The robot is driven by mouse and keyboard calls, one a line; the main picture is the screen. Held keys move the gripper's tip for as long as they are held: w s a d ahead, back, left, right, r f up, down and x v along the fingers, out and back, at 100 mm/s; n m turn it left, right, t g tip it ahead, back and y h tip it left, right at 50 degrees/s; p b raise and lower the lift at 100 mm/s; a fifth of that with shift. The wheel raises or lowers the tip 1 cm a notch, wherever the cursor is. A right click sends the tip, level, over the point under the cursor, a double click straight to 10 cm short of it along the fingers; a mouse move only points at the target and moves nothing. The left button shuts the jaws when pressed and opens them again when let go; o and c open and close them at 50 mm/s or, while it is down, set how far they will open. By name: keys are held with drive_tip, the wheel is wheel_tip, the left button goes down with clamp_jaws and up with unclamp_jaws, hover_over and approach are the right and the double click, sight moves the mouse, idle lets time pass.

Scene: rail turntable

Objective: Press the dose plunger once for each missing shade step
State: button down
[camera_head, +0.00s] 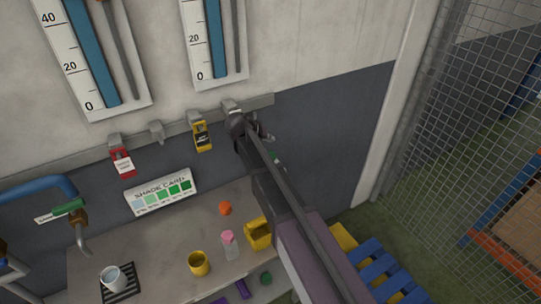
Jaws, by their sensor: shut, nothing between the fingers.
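The shade card (161,191) leans at the back of the bench, with several swatches running from pale at left to dark green at right. A white cup (113,279) with pale contents stands on a dark striped grate at the front left. A clear bottle with a pink cap (229,244) stands upright on the bench. I cannot tell which thing is the dose plunger. My gripper (267,136) is up by the wall rail, right of the yellow tag, partly hidden by my arm. It is shut and empty, apart from the bench things.
A yellow cup (199,263), orange ball (225,208) and yellow holder (258,233) stand on the bench. Red (122,163) and yellow tags (202,136) hang from the rail. Wire mesh (480,110) bounds the right.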

drive_tip(key=shift+r, duration=0.1)
drive_tip(key=shift+r+p, duration=1.85)
drive_tip(key=shift+p, duration=0.1)
drive_tip(key=shift+f, duration=0.25)
wheel_tip(320, 180, down, 8)
drive_tip(key=b, duration=0.9)
drive_tip(key=shift+f, duration=0.2)
drive_tip(key=shift+f, duration=0.2)
idle(0.4)
drive_tip(key=shift+f+b, duration=0.25)
drive_tip(key=shift+b, duration=0.15)
